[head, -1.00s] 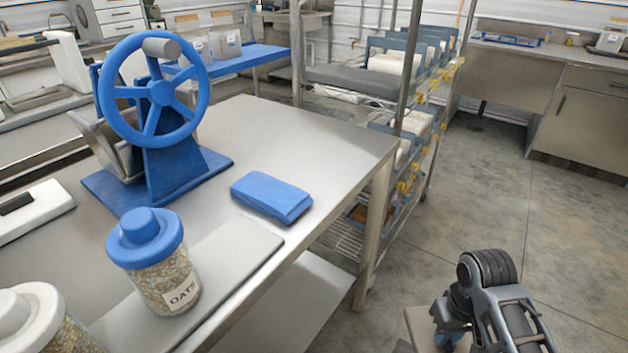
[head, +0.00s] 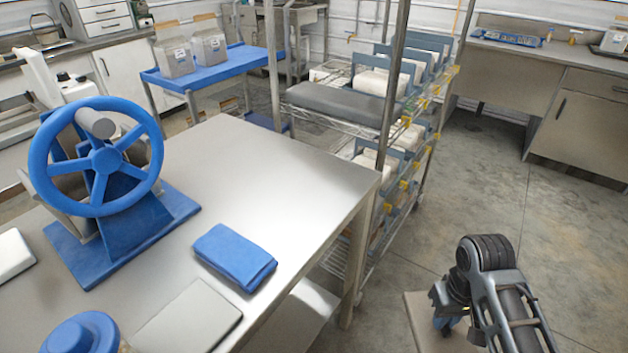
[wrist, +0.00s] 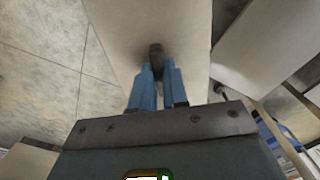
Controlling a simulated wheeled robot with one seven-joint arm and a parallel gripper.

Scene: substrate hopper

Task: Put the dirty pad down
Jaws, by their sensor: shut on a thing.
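My gripper (wrist: 158,72) shows in the wrist view with its two blue fingers close together. They are shut on a small dark brown thing (wrist: 156,51), which sticks out past the fingertips. It is probably the dirty pad, but most of it is hidden between the fingers. A plain beige surface (wrist: 125,30) lies behind it in the wrist view; I cannot tell the gap. In the head view my arm is at the lower right, clear of the steel table (head: 260,160), and the held thing cannot be made out.
The table holds a blue folded cloth (head: 234,257), a grey flat plate (head: 188,318), a blue-wheeled hopper (head: 100,163) and a blue-lidded jar (head: 80,335). A wire rack (head: 330,125) stands behind the table. The table's far middle is bare. Open floor (head: 500,190) lies right.

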